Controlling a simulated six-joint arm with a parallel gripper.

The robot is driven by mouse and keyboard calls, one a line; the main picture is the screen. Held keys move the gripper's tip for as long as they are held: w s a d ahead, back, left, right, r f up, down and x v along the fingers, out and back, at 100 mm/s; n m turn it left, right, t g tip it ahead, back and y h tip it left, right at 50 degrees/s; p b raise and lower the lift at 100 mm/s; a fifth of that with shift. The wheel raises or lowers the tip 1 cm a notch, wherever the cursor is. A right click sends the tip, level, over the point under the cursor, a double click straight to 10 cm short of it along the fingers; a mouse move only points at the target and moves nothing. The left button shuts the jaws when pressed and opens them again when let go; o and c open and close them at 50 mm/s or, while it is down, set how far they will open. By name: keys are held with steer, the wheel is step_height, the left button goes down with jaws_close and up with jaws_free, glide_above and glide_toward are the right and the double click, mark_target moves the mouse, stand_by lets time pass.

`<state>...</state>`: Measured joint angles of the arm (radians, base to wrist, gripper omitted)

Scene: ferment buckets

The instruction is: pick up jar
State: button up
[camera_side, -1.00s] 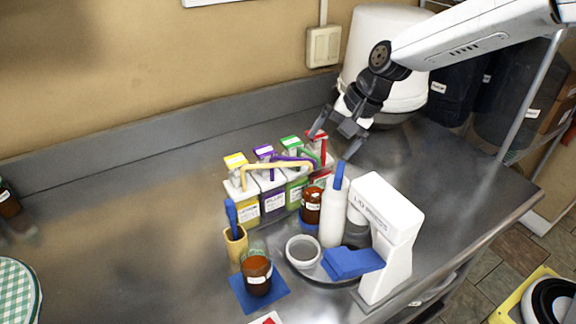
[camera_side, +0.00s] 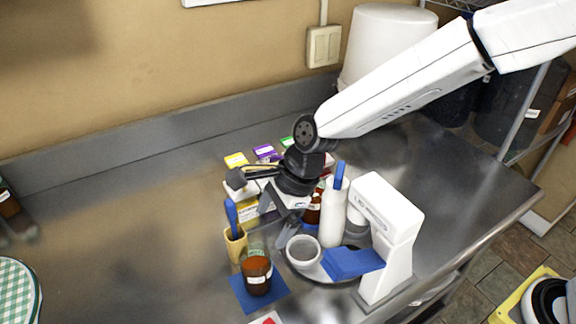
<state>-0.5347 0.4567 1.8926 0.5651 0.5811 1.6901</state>
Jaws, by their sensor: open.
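An amber jar with a white label (camera_side: 257,277) stands upright on a blue square mat (camera_side: 278,288) at the front. A second amber jar (camera_side: 313,212) stands farther back beside the white bottle and is partly hidden by my gripper. My gripper (camera_side: 277,224) is open and points down, above and behind the front jar. Its fingers look empty and apart from both jars. Which jar the task means is not clear from the picture.
A white bottle with a blue tip (camera_side: 334,215), a small grey-white bowl (camera_side: 303,251) and a white machine (camera_side: 390,235) stand to the right. A tan holder with a blue tool (camera_side: 236,243) is close left of the front jar. Colored cartons (camera_side: 236,161) stand behind.

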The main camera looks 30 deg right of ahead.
mark_target(256, 263)
steer(key=shift+s+a+f+m, duration=0.7)
steer(key=shift+s+a+f, duration=0.05)
steer(key=shift+s+a, duration=0.2)
steer(key=shift+f, duration=0.1)
steer(key=shift+x, duration=1.15)
steer(key=shift+x, duration=2.65)
steer(key=shift+w+d, duration=0.1)
steer(key=shift+w, duration=0.05)
